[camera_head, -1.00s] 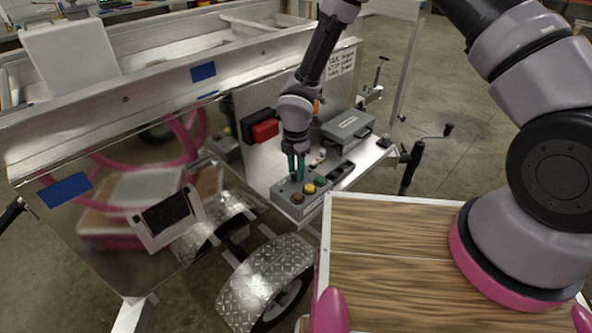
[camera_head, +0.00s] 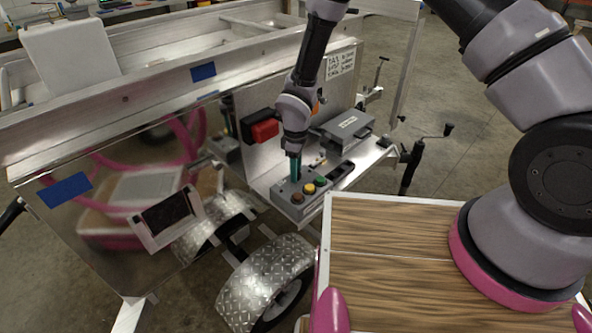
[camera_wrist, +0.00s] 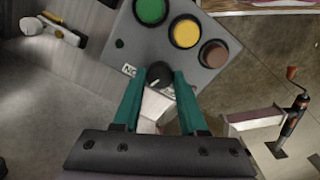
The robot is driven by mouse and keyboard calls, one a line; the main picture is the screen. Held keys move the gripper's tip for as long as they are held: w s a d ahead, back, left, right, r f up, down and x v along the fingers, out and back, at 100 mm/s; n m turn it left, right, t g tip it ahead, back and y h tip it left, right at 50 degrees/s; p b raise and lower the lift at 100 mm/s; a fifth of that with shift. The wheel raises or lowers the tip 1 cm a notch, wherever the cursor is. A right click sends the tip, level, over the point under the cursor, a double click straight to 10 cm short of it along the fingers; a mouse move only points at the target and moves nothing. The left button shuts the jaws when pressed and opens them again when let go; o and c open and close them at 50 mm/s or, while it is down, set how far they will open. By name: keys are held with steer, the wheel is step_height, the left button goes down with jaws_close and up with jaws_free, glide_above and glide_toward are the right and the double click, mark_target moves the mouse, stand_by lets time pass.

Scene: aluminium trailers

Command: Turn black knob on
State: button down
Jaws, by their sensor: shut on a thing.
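The black knob (camera_wrist: 159,74) sits on a grey control box (camera_head: 284,191) with green, yellow and brown buttons. In the wrist view the knob lies between the tips of my gripper's two teal fingers (camera_wrist: 157,82), and the gripper is shut on it. A small label, partly covered, is beside the knob. In the head view my gripper (camera_head: 295,174) points down onto the back of the box, and its fingers hide the knob. I cannot clearly read the knob's pointer direction.
The green (camera_wrist: 151,10), yellow (camera_wrist: 185,32) and brown (camera_wrist: 213,54) buttons lie close to my fingers. A hand crank (camera_head: 432,134) is at the right.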

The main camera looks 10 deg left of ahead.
steer(key=m, duration=0.5)
steer(key=shift+m, duration=0.4)
stand_by(0.3)
steer(key=shift+c, duration=2.2)
jaws_free()
steer(key=shift+r, duration=0.15)
step_height(320, 180, up, 11)
steer(key=shift+f, duration=0.2)
